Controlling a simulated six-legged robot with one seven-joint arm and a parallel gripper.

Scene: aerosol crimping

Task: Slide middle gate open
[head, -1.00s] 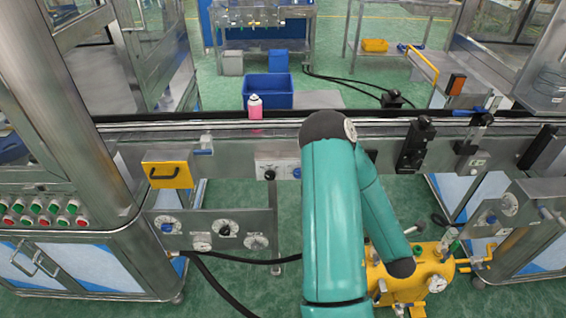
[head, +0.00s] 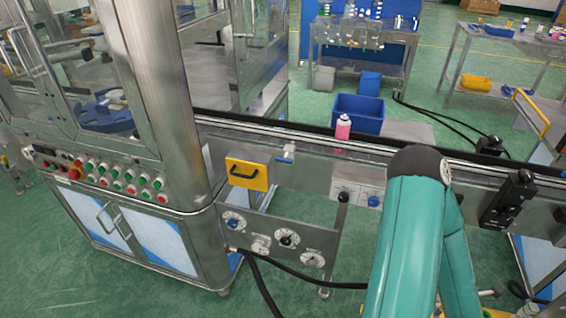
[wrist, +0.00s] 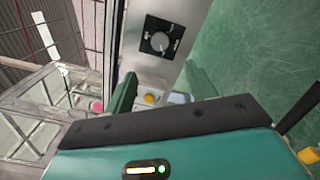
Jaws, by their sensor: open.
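I cannot tell for sure which part is the middle gate. A yellow plate with a black handle (head: 247,174) sits on the front of the conveyor rail (head: 310,165), left of my arm in the head view. Black clamp-like fittings (head: 507,198) are on the rail right of my arm. My gripper (wrist: 163,85) shows in the wrist view as two dark green fingers, apart, with nothing held between them. The gripper is out of the head view.
A pink can (head: 343,127) stands at the conveyor. A steel machine cabinet with red and green buttons (head: 120,180) is at left. A dial panel (head: 285,240) hangs below the rail, with black cables beneath. A blue bin (head: 358,113) is on the floor behind.

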